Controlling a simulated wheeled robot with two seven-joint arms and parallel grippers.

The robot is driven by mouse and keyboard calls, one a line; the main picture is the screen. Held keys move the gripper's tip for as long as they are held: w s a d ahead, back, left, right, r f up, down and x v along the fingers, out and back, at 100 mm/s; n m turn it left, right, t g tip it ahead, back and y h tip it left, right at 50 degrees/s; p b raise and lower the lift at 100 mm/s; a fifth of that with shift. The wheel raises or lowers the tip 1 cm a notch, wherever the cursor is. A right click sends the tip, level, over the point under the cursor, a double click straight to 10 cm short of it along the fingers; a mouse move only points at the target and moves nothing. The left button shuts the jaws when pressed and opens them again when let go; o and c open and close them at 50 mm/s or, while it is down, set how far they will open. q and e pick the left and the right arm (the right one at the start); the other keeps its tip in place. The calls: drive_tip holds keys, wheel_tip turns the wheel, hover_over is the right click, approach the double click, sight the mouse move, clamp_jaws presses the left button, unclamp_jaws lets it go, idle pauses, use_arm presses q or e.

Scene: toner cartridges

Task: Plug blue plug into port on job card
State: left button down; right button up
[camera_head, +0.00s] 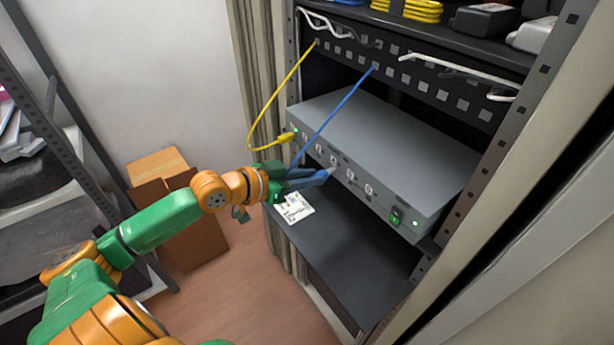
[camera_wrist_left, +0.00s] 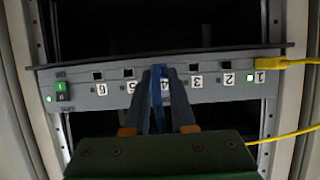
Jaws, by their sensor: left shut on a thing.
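My left gripper (camera_head: 324,174) is in front of the grey switch box (camera_head: 390,150). In the left wrist view the fingers (camera_wrist_left: 159,72) are shut on the blue plug, with the blue cable (camera_wrist_left: 157,98) between them. The plug itself is mostly hidden by the fingers. The fingertips are at the box's front, around the label 4; I cannot tell whether the plug is inside a port. The blue cable (camera_head: 345,101) runs up to the patch panel. The job card (camera_head: 295,208) lies on the shelf below; its print is too small to read. My right gripper is out of view.
A yellow plug (camera_wrist_left: 271,63) sits in the port labelled 1, its cable (camera_head: 252,120) looping left. The box's green switch (camera_head: 396,216) is at its right end. Rack posts (camera_head: 530,110) flank the box. The dark shelf (camera_head: 355,255) below is mostly clear.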

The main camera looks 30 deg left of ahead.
use_arm(q)
drive_tip(key=shift+w+d, duration=0.35)
drive_tip(key=shift+w, duration=0.55)
idle(0.8)
drive_tip(key=c, duration=0.7)
unclamp_jaws()
drive_tip(key=shift+w+d, duration=0.1)
